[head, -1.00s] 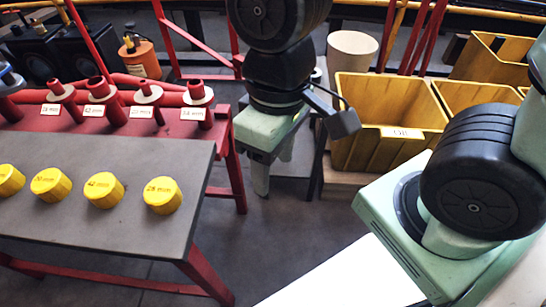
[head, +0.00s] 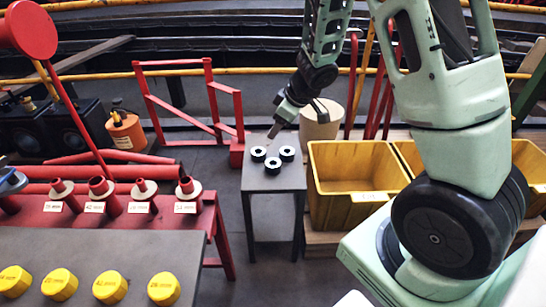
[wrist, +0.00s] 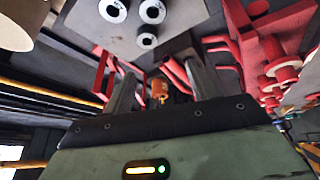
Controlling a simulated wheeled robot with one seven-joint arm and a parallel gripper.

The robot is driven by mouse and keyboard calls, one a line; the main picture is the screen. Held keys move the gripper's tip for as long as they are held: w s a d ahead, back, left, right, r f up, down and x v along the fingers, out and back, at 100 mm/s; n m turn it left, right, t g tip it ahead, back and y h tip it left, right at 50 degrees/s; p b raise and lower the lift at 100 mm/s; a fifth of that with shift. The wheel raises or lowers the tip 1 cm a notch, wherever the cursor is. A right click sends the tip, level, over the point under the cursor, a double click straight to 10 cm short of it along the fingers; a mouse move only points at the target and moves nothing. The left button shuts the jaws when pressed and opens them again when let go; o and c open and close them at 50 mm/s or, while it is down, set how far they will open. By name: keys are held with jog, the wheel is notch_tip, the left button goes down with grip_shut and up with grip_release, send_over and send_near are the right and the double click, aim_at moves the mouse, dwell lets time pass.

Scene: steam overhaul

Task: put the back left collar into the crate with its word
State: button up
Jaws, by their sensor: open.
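The back left collar (head: 258,153) is beside the back right collar (head: 287,153), with a third collar (head: 273,165) nearer. My gripper (head: 273,131) is just behind and above them, open and empty, touching none. In the wrist view my gripper's (wrist: 162,66) two fingers are apart, and the tabletop (wrist: 85,22) with the three collars is at the top. A yellow crate (head: 357,208) stands right of the table, its label (head: 372,196) too small to read. Another yellow crate (head: 408,158) is partly hidden by my arm.
A red bench (head: 120,220) with pipe stubs and labels is at left. A dark table (head: 60,250) with several yellow caps is in front of it. A beige bin (head: 320,122) stands behind the small table. An orange canister (head: 126,132) is at the back left.

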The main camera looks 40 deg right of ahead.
jog(key=s+d+g, duration=0.1)
jog(key=s+d, duration=0.2)
jog(key=d, duration=0.1)
jog(key=b, duration=0.6)
send_near(275, 161)
jog(key=f, duration=0.1)
jog(key=a+f, duration=0.1)
jog(key=shift+f+g+y, duration=0.25)
jog(key=shift+g+y, duration=0.05)
jog(key=shift+w+b+x, duration=0.2)
jog(key=shift+b+x, duration=1.85)
jog(key=shift+x, duration=1.25)
jog(key=shift+r, duration=0.2)
jog(key=c, duration=1.2)
